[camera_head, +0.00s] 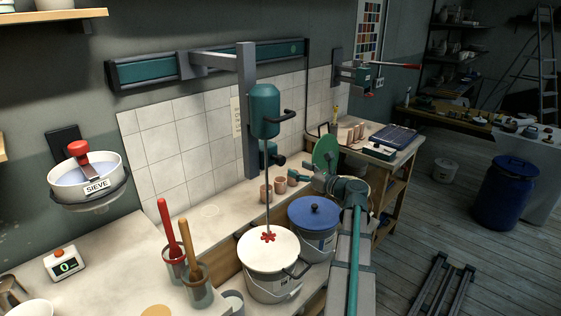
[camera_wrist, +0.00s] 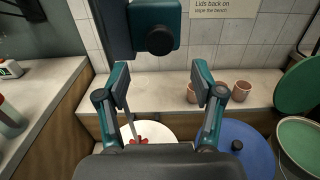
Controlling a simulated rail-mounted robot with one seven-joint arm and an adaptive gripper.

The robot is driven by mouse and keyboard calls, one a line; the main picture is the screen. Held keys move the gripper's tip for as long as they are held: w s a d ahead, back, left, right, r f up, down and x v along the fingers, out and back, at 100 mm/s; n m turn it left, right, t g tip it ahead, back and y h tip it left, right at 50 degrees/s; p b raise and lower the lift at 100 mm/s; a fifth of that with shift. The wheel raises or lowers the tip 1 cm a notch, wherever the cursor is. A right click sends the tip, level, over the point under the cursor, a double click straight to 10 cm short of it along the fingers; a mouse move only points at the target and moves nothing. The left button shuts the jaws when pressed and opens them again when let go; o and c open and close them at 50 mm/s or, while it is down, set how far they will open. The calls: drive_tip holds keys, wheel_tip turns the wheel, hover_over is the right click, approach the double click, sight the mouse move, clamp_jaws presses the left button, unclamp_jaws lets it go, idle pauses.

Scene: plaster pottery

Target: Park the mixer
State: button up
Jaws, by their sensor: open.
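The mixer has a teal motor body (camera_head: 264,110) with a black handle, on a grey upright hanging from a wall rail. Its thin shaft runs down to a red star-shaped head (camera_head: 268,236) at the white top of a white bucket (camera_head: 270,284); I cannot tell whether it touches. My gripper (camera_head: 299,177) is open, low and to the right of the shaft. In the wrist view, its fingers (camera_wrist: 160,82) stand apart with nothing between them. A teal block with a black knob (camera_wrist: 160,40) shows just above and beyond them, and the red head (camera_wrist: 138,140) below.
A blue-lidded bucket (camera_head: 314,213) stands right of the white one, near my arm. Pink cups (camera_head: 273,187) sit on the bench behind. Tools stand in jars (camera_head: 198,288) at left. The wall rail (camera_head: 145,71) extends left.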

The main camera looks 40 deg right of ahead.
sight(283, 161)
drive_tip(key=w, duration=0.2)
drive_tip(key=w+p, duration=0.1)
drive_tip(key=w, duration=0.2)
drive_tip(key=w+a+p, duration=0.1)
drive_tip(key=w, duration=0.2)
drive_tip(key=shift+w, duration=0.1)
drive_tip(key=shift+w+a, duration=0.2)
drive_tip(key=shift+w, duration=0.4)
drive_tip(key=shift+c, duration=0.3)
clamp_jaws()
